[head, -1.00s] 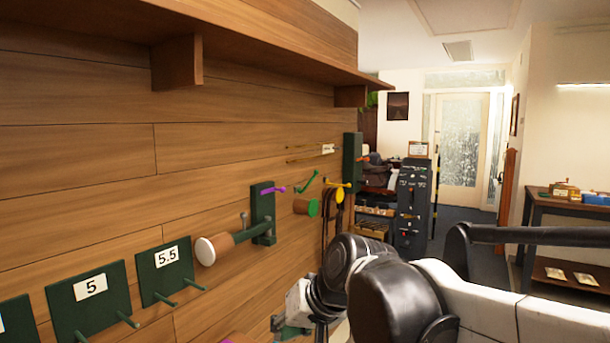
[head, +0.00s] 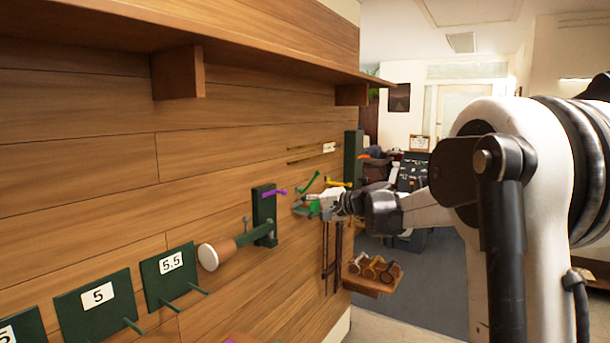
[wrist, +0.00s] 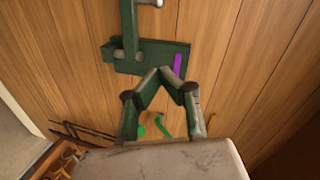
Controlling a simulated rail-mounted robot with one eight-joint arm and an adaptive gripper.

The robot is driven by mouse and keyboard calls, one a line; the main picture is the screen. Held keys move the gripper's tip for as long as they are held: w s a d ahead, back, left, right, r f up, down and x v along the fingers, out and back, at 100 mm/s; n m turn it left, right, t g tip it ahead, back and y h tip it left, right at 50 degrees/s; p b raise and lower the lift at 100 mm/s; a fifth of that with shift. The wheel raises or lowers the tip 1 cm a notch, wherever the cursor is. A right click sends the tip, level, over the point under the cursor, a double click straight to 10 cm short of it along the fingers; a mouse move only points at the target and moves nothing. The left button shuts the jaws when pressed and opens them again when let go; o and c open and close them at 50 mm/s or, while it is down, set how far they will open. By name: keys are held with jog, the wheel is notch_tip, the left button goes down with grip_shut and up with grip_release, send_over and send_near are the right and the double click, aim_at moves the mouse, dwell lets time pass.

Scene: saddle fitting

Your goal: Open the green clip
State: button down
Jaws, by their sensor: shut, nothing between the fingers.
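The green clip shows as a small bright green lever (head: 309,183) on the wood wall in the head view, between a purple lever and a yellow one. In the wrist view a bright green curved piece (wrist: 161,124) shows low between my fingers, with a smaller green patch beside it. My gripper (head: 299,208) is at the wall just below the green lever in the head view and covers what is behind it. In the wrist view my gripper's fingers (wrist: 168,75) converge with nothing between the tips. I cannot tell whether it touches the clip.
A purple lever (head: 273,192) sits on a dark green bracket (head: 264,208) with a projecting arm and a white-ended roller. A yellow lever (head: 338,184) is to the right. Dark straps hang below my gripper. A small wooden shelf (head: 368,284) holds several rings. Numbered pegs are at lower left.

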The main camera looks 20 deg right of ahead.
jog(key=w+d+m+t+p, duration=0.25)
jog(key=w+d, duration=0.45)
jog(key=d, duration=0.6)
jog(key=m+t, duration=0.2)
jog(key=t, duration=0.2)
send_near(319, 174)
jog(key=p+x, duration=0.1)
jog(key=x, duration=0.6)
jog(key=shift+w+p, duration=0.3)
jog(key=shift+p, duration=0.1)
